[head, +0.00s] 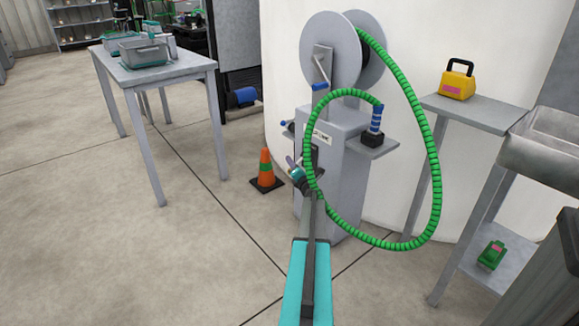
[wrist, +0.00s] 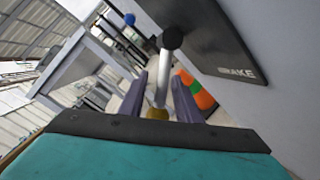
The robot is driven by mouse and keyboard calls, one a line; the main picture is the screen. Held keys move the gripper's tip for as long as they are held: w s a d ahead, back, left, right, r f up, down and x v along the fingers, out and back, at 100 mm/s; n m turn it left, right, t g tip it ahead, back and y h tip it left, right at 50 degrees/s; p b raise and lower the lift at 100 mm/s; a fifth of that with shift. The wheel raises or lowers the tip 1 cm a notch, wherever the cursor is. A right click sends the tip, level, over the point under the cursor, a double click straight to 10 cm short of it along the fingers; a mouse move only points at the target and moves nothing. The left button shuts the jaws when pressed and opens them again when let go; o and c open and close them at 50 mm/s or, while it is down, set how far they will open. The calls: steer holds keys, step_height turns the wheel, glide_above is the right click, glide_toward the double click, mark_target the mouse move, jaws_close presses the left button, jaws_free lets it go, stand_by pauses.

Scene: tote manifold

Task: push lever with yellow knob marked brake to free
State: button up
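The brake lever (wrist: 163,82) is a silver rod in the wrist view, running from a dark round end down to a yellow knob (wrist: 157,113). A dark plate (wrist: 200,40) beside it bears the word BRAKE. My gripper (wrist: 160,78) has one finger on each side of the lever, with the rod and knob between them. The fingers look apart, with a gap beside the rod; whether either touches the knob is hard to tell. In the head view my gripper (head: 292,161) is small at the front left of the grey reel stand (head: 342,180), and the yellow knob cannot be made out.
A green hose (head: 436,170) loops from the reel (head: 333,50) close to my arm. An orange cone (head: 265,168) stands on the floor left of the stand. A table with grey bins (head: 200,66) is at left, a shelf with a yellow case (head: 457,80) at right. Floor at left is clear.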

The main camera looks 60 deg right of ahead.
steer(key=shift+x, duration=0.8)
